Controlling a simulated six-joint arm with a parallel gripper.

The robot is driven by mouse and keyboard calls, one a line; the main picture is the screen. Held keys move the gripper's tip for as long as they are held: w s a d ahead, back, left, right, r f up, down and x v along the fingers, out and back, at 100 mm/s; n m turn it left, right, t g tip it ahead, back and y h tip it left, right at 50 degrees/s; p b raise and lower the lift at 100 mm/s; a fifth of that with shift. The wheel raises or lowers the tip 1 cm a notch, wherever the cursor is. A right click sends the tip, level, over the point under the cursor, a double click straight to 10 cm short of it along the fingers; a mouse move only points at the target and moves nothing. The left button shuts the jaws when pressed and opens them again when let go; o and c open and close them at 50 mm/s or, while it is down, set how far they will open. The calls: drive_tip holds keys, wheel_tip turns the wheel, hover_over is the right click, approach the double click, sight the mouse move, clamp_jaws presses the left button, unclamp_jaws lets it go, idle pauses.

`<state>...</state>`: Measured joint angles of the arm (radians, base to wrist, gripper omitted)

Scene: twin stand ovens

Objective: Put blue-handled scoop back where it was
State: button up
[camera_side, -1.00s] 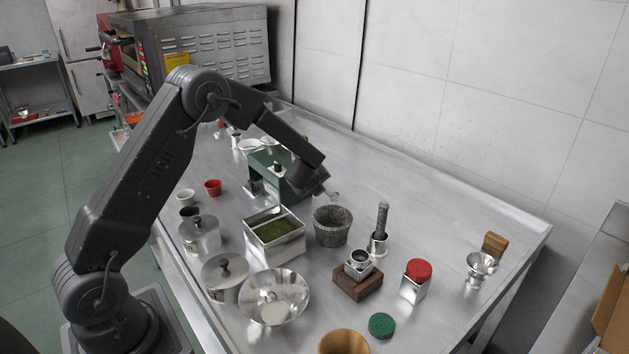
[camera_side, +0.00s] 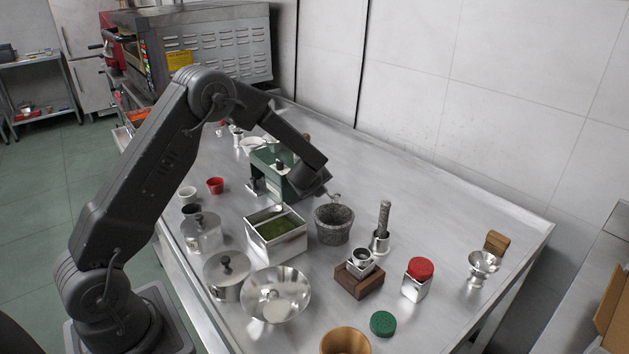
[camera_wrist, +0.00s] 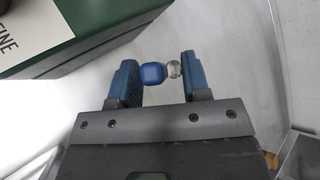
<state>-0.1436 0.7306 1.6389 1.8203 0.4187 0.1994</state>
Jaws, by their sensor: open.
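My gripper (camera_side: 327,192) is beside the green machine, close above and behind the stone mortar (camera_side: 333,226). In the wrist view my gripper (camera_wrist: 158,64) has its two blue-grey fingers apart. A blue knob-like end (camera_wrist: 152,74), which looks like the scoop's handle, shows between them, nearer the left finger. A small silvery round part (camera_wrist: 174,69) is right beside it, toward the right finger. I cannot tell whether either finger touches them. The scoop's bowl cannot be made out. A small pale bit shows at my fingertips in the side view, too small to identify.
The green machine (camera_side: 262,162) stands close to my gripper; its green side (camera_wrist: 60,30) fills the wrist view's upper left. A metal tin of green stuff (camera_side: 290,248), a pestle (camera_side: 384,218) in a holder and a red-lidded tin (camera_side: 415,288) stand nearby. The table's back right is clear.

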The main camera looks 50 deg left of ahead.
drive_tip(key=shift+r, duration=0.5)
drive_tip(key=s+d+r+n+g, duration=0.1)
drive_tip(key=s+d+r+n, duration=0.45)
drive_tip(key=s+r, duration=0.4)
drive_tip(key=s+d+r+n+g, duration=0.1)
drive_tip(key=s+d+r+n, duration=0.45)
drive_tip(key=s, duration=0.65)
drive_tip(key=s+d+r+n+h, duration=0.1)
drive_tip(key=s+d+n+h, duration=0.2)
drive_tip(key=s+d+n, duration=0.1)
drive_tip(key=s+d+r+n+g+h, duration=0.1)
drive_tip(key=s+d+r+n+h, duration=0.1)
drive_tip(key=s+d, duration=0.4)
drive_tip(key=s+n+h, duration=0.1)
drive_tip(key=s+n, duration=0.1)
drive_tip(key=s, duration=0.1)
drive_tip(key=shift+r+n, duration=0.3)
